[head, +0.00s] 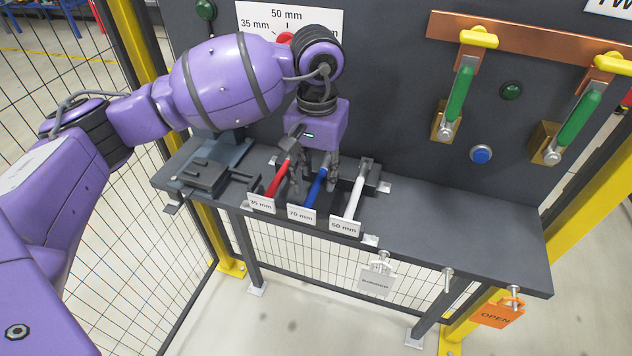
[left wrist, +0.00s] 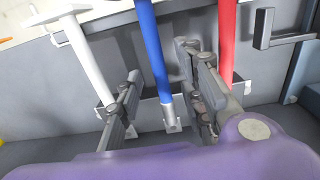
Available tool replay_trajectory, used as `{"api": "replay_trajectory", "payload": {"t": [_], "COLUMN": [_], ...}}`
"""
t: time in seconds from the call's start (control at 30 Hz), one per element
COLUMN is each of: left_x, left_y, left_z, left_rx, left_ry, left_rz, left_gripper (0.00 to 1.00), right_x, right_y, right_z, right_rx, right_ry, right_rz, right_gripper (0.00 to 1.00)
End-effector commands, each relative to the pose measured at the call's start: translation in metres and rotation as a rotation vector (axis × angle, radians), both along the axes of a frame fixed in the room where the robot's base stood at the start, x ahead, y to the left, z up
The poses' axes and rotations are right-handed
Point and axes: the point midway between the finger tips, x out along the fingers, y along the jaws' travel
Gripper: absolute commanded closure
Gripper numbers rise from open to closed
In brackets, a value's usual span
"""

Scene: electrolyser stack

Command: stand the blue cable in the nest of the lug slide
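The blue cable (head: 317,187) lies in the middle slot of a dark rack, behind the 70 mm label, between a red and a white cable. My left gripper (head: 313,180) is lowered over it. In the left wrist view the blue cable (left wrist: 155,55) runs between the two spread fingers of the left gripper (left wrist: 159,80), with gaps on both sides. A grey fixture (head: 205,175), seemingly the lug slide, stands on the shelf left of the rack. I cannot make out its nest clearly. My right gripper is not in view.
The red cable (head: 279,178) and white cable (head: 355,190) lie close on either side of the fingers. The shelf (head: 460,235) is clear to the right. Green-handled switches (head: 460,92) are on the panel behind. Tags hang from the shelf's front edge.

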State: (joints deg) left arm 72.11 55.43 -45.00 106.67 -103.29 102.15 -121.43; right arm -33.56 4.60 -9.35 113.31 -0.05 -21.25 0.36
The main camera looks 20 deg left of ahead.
Motion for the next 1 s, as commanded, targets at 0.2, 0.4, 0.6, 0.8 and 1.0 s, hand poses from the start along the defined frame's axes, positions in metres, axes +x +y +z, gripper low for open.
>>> {"api": "replay_trajectory", "payload": {"t": [0.2, 0.4, 0.6, 0.8, 1.0], "left_x": [-0.0004, -0.0004, -0.0004, -0.0003, 0.0001], "left_y": [0.0001, 0.0001, 0.0001, 0.0001, -0.0001], "left_z": [-0.0061, -0.006, -0.0058, -0.0052, -0.0014], "left_rx": [0.001, 0.001, 0.001, 0.001, 0.0], "left_ry": [0.001, 0.001, 0.001, 0.0, 0.0], "left_rz": [0.0, 0.0, 0.0, 0.0, 0.0], "left_gripper": [0.65, 0.82, 1.0, 1.0, 1.0], "right_x": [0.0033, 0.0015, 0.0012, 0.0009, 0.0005], "right_y": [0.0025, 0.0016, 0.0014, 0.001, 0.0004], "right_z": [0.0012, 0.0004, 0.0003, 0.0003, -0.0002], "right_rx": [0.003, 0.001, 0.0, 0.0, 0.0], "right_ry": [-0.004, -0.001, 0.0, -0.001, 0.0], "right_rz": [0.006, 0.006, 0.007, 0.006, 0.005], "right_gripper": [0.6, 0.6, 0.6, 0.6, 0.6]}}
